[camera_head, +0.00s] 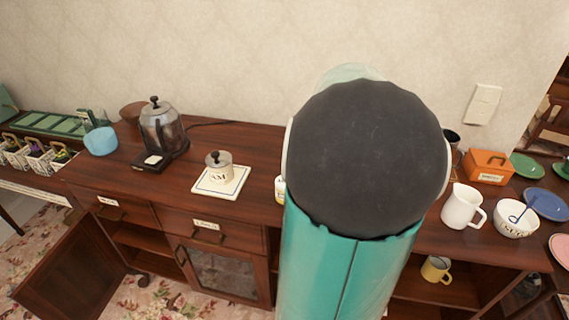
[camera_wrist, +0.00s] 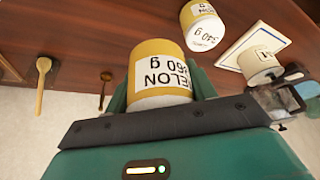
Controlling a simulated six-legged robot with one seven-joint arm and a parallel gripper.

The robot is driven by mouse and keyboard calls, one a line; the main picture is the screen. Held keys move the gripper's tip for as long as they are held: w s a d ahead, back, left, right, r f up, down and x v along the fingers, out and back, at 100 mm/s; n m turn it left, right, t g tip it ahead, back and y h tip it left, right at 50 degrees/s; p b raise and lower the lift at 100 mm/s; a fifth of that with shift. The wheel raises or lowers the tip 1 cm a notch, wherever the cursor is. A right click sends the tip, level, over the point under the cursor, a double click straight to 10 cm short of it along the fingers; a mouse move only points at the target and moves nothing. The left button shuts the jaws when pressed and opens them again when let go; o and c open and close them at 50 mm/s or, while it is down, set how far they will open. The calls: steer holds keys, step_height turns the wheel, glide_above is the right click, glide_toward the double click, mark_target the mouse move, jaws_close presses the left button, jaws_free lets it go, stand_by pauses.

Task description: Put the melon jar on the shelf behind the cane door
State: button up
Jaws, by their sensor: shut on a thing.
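In the wrist view my gripper (camera_wrist: 160,88) is shut on a yellow jar (camera_wrist: 153,50) with a white label reading MELON, upside down in this view. I cannot tell whether the jar touches the counter. A second yellow jar (camera_wrist: 200,22) with a similar label stands close by. A sliver of a yellow jar (camera_head: 279,190) shows beside my arm in the head view, where my gripper is hidden. The cabinet has a closed door with a patterned panel (camera_head: 222,272); I cannot tell whether it is cane. Another door (camera_head: 70,270) hangs open at left, beside an open shelf compartment (camera_head: 142,238).
A kettle (camera_head: 165,130), a lidded white jar (camera_head: 219,170) on a tile and a blue bowl (camera_head: 101,141) stand on the counter. At right are a white jug (camera_head: 461,206), a bowl (camera_head: 516,218) and an orange box (camera_head: 486,166). A yellow mug (camera_head: 436,269) sits on a lower shelf.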

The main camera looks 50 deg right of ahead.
steer(key=w+d+f, duration=0.2)
steer(key=w+f, duration=0.1)
steer(key=w+d+f, duration=0.2)
steer(key=w+f, duration=0.1)
steer(key=w, duration=0.1)
steer(key=w+d+f, duration=0.2)
steer(key=w+f, duration=0.1)
steer(key=shift+w+d, duration=0.35)
steer(key=shift+d, duration=0.05)
steer(key=shift+w+d+f, duration=0.1)
steer(key=shift+w+f, duration=0.05)
steer(key=shift+f, duration=0.15)
steer(key=shift+w+f, duration=0.1)
steer(key=shift+f, duration=1.45)
steer(key=shift+f, duration=0.15)
steer(key=o, duration=1.2)
steer(key=shift+o, duration=0.2)
